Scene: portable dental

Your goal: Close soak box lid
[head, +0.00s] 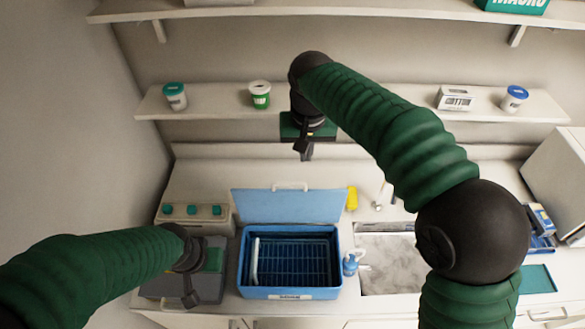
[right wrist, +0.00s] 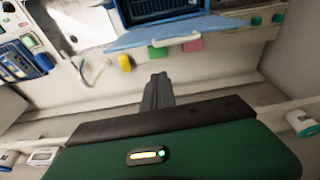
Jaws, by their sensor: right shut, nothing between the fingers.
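The blue soak box (head: 289,291) stands on the counter in the head view, with a dark wire basket (head: 295,262) inside. Its blue lid (head: 285,207) stands open at the back, with a white handle (head: 290,186) on its far edge. In the right wrist view the lid (right wrist: 150,37) and its handle (right wrist: 178,40) show beyond the fingers. My right gripper (head: 306,154) is shut and empty, above and behind the lid, apart from it; its fingers (right wrist: 158,84) show in the wrist view. My left gripper (head: 189,298) is low at the left of the box; its finger gap is unclear.
A sink (head: 387,270) lies right of the box, with a blue-and-white bottle (head: 350,264) between them. A yellow item (head: 352,198) stands by the lid's right edge. A grey device (head: 193,212) is at the left. A shelf (head: 215,101) with tubs is near my right gripper.

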